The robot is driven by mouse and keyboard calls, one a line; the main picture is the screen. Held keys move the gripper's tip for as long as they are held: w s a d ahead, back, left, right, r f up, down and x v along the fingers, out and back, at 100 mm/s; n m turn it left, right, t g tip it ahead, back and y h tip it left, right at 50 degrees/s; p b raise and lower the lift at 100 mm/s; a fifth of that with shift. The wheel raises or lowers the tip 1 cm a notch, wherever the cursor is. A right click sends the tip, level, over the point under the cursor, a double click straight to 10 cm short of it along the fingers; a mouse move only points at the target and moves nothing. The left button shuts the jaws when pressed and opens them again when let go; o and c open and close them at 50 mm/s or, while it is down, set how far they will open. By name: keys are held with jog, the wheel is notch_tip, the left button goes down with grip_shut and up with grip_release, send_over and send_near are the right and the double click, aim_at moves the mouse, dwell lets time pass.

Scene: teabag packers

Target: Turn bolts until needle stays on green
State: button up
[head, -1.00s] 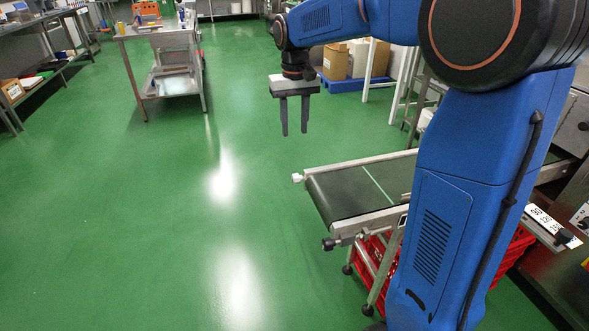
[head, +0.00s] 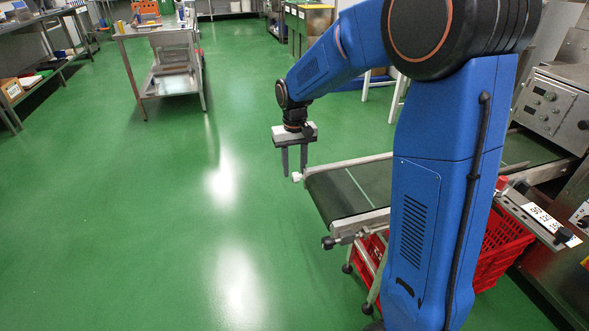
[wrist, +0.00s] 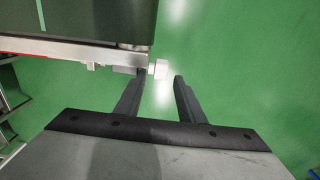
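My gripper (head: 294,172) is open and points down at the far left corner of the conveyor (head: 341,193). A white knob-like bolt end (wrist: 160,68) sticks out from the conveyor's side rail. In the wrist view it appears between my fingertips (wrist: 159,76), nearer the left finger. Nothing is gripped, and I cannot tell the height gap. A dark knob (head: 328,243) sits at the conveyor's near left corner. No needle or green zone can be made out. A marked white plate (head: 537,214) lies at the right, too small to read.
Red crates (head: 503,247) stand under the conveyor. A machine with a control panel (head: 552,105) stands at the right. A steel table (head: 172,83) is at the back left. The green floor left of the conveyor is clear.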

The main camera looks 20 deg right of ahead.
jog(key=shift+f, duration=0.4)
grip_shut()
jog(key=shift+s, duration=0.1)
jog(key=shift+s+r+t, duration=0.1)
jog(key=shift+t, duration=0.7)
grip_release()
jog(key=shift+r, duration=0.1)
